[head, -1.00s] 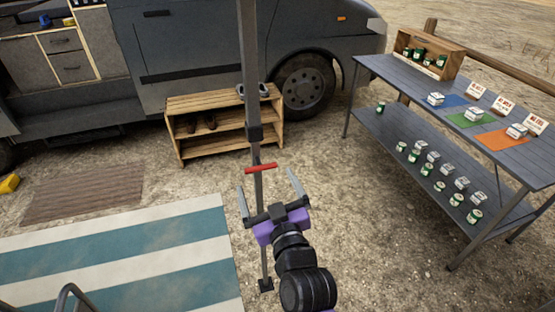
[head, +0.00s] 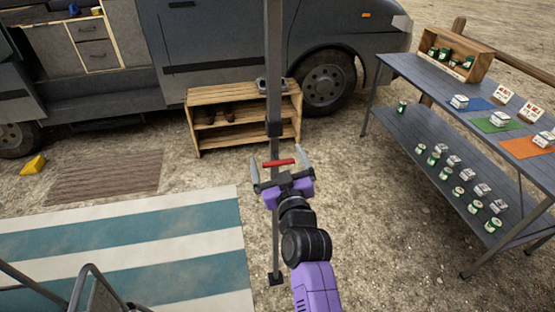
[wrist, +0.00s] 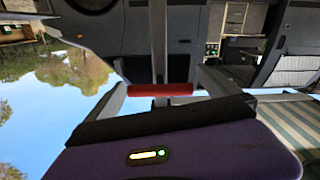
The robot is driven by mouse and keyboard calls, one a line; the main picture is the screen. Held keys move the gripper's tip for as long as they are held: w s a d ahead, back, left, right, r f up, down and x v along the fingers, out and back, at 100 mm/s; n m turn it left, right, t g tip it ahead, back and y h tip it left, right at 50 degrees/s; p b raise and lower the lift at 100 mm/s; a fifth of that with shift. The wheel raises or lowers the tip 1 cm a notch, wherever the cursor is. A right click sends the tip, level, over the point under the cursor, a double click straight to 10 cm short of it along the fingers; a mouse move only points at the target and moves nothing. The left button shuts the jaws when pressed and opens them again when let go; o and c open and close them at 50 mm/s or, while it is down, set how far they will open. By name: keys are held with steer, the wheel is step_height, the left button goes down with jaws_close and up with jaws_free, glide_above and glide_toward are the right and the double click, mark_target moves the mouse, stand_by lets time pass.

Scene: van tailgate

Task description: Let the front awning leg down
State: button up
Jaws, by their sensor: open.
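The front awning leg (head: 274,75) is a grey upright pole with a dark collar (head: 275,129) partway down. Its small foot (head: 276,279) is by the mat's edge; I cannot tell if it touches the ground. A red crosswise handle (head: 279,162) sits on the leg below the collar. My gripper (head: 282,157) is open, one finger to each side of the handle. In the wrist view, which looks upside down, the red handle (wrist: 160,90) spans across between the spread fingers. I see no grip on it. Part of the lower leg is hidden behind my gripper.
A wooden shelf (head: 240,96) stands behind the leg, by the grey van (head: 225,50). A table (head: 440,83) with cans and boxes is at the right. A striped mat (head: 120,240) and a chair frame (head: 85,285) are at the left. Bare gravel lies right of the leg.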

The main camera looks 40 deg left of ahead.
steer(key=c, duration=1.9)
step_height(320, 180, down, 12)
steer(key=b, duration=1.2)
steer(key=shift+c, duration=0.2)
steer(key=o, duration=1.9)
steer(key=shift+o, duration=0.2)
steer(key=v, duration=0.7)
steer(key=shift+s+d, duration=0.25)
steer(key=shift+s, duration=0.05)
steer(key=shift+r, duration=0.1)
